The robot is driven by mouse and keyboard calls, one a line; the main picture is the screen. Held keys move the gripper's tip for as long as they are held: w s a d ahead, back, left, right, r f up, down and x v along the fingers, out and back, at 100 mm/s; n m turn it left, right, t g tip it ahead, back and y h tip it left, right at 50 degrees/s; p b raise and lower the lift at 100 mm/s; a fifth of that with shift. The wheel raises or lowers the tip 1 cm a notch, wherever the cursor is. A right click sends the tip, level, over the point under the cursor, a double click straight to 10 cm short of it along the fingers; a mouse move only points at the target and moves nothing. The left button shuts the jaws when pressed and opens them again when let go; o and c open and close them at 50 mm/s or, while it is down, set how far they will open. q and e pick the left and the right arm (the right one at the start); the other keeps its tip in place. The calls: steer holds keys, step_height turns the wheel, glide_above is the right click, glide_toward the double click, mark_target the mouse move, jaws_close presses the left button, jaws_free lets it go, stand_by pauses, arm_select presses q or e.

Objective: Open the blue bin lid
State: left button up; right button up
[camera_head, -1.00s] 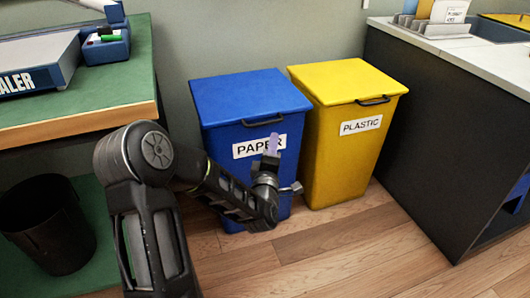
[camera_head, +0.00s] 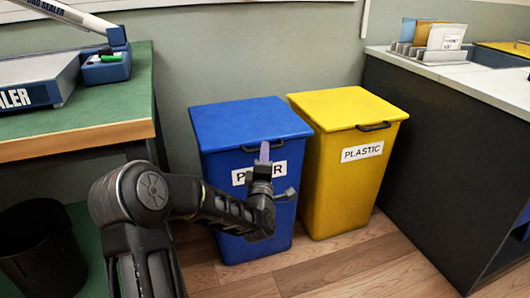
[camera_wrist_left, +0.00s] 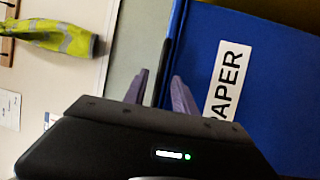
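The blue bin (camera_head: 225,220) stands on the floor with its blue lid (camera_head: 245,120) shut. A dark handle (camera_head: 280,144) runs along the lid's front edge, and a white PAPER label (camera_head: 240,177) sits below it. My left gripper (camera_head: 264,153) is in front of the bin, its purple fingers pointing up at about handle height and covering part of the label and handle. Contact with the handle cannot be told. My right gripper is not in view.
A yellow PLASTIC bin (camera_head: 345,190) stands just right of the blue bin. A green-topped table (camera_head: 120,95) is at left, with a black waste basket (camera_head: 40,255) below. A dark counter (camera_head: 440,150) stands at right. The wall is behind the bins.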

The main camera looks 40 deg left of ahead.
arm_select(q)
steer(key=shift+x, duration=1.45)
steer(key=shift+c, duration=0.5)
jaws_close()
